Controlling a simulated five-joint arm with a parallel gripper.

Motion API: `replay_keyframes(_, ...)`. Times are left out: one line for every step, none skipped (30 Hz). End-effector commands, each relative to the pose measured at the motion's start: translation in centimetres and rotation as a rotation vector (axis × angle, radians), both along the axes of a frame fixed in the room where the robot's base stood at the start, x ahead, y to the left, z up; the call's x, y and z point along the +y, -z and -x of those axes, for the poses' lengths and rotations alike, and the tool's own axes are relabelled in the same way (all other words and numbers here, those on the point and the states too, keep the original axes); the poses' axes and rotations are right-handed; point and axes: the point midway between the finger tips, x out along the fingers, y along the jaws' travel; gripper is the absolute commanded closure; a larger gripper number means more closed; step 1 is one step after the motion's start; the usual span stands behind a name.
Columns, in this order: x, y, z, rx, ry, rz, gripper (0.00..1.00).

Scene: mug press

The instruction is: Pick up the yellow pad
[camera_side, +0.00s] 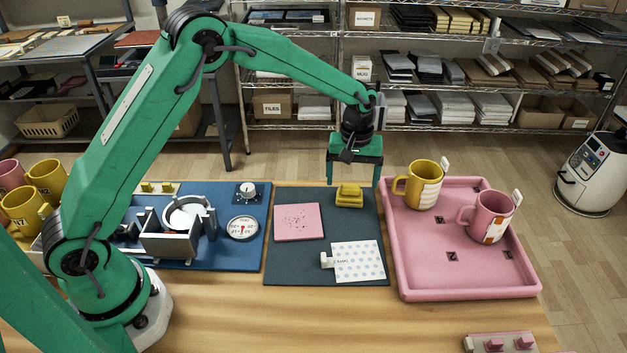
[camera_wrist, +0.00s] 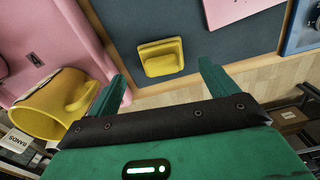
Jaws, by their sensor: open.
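The yellow pad (camera_side: 349,196) is a small block with a raised grip on top. It lies near the back right of the dark mat (camera_side: 310,262). In the wrist view the yellow pad (camera_wrist: 161,57) is ahead of the fingertips, between their lines. My gripper (camera_side: 354,182) is open and empty above and just behind the pad, apart from it. In the wrist view my gripper (camera_wrist: 160,78) shows both green fingers spread wide. The pad is fully visible there.
A pink tray (camera_side: 420,285) on the right holds a yellow mug (camera_side: 424,184) and a pink mug (camera_side: 488,216). The yellow mug is close beside my gripper. A pink square (camera_side: 299,222) and a dotted white sheet (camera_side: 358,261) lie on the mat. A blue board (camera_side: 255,250) with a metal fixture is left.

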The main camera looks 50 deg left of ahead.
Motion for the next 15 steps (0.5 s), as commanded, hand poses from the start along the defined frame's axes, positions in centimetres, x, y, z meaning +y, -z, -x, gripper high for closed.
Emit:
replay_keyframes(0.1,0.6,0.1,0.004,0.000,0.000,0.15)
replay_keyframes(0.1,0.9,0.1,0.004,-0.001,0.000,0.15)
replay_keyframes(0.2,1.3,0.1,0.003,-0.001,0.000,0.15)
replay_keyframes(0.3,1.7,0.1,0.003,-0.001,0.000,0.15)
replay_keyframes(0.3,2.1,0.1,0.003,-0.001,0.000,0.15)
replay_keyframes(0.4,2.6,0.2,0.003,-0.001,0.000,0.15)
replay_keyframes(0.3,2.9,0.1,0.003,-0.001,0.000,0.15)
replay_keyframes(0.3,3.2,0.1,0.003,-0.001,0.000,0.15)
replay_keyframes(0.3,3.6,0.1,0.003,0.000,0.000,0.15)
replay_keyframes(0.3,3.8,0.1,0.001,0.000,0.000,0.15)
replay_keyframes(0.3,4.0,0.1,0.001,0.000,0.000,0.15)
replay_keyframes(0.3,4.3,0.1,0.001,0.000,0.000,0.15)
replay_keyframes(0.3,4.4,0.1,0.001,0.000,0.000,0.15)
replay_keyframes(0.3,4.4,0.1,0.001,0.000,0.000,0.15)
replay_keyframes(0.3,4.5,0.1,0.001,0.000,-0.001,0.15)
